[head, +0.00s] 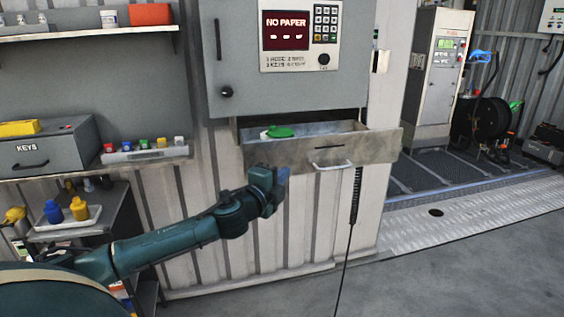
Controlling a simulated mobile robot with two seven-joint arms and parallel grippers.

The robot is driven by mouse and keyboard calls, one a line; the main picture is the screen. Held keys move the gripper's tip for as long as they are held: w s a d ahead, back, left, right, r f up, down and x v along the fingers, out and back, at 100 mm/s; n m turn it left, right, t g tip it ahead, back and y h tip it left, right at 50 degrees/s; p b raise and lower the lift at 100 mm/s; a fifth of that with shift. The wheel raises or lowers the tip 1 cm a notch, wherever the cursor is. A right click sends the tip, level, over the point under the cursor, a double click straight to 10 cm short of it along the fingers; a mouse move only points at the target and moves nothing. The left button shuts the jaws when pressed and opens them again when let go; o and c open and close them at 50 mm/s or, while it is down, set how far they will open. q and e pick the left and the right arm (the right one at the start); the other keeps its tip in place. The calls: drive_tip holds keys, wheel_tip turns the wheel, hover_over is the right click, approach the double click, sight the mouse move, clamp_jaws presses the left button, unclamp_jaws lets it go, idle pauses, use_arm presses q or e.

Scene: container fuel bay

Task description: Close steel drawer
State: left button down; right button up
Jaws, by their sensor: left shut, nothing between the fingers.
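The steel drawer (375,149) stands pulled out below the grey cabinet in the middle of the head view. A white bar handle (333,165) is on its front. A green and white object (277,131) lies inside the drawer. My left gripper (284,178) is just below and in front of the drawer's left part, shut and holding nothing. I cannot tell whether it touches the drawer. My right gripper is not in view.
The cabinet (240,70) with a "NO PAPER" screen is above the drawer. A black cable (350,225) hangs beneath it. Shelves with a KEYS box (45,147) are at the left. The floor (450,265) at right is clear.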

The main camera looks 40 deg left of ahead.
use_arm(q)
drive_tip(key=shift+w+a+p, duration=0.15)
drive_tip(key=shift+w+a, duration=0.4)
drive_tip(key=shift+w, duration=0.25)
drive_tip(key=shift+w+a+p, duration=0.1)
drive_tip(key=shift+w+a, duration=0.4)
drive_tip(key=shift+w, duration=0.3)
drive_tip(key=shift+w+a+p, duration=0.15)
drive_tip(key=shift+w+a, duration=0.4)
drive_tip(key=shift+w, duration=0.25)
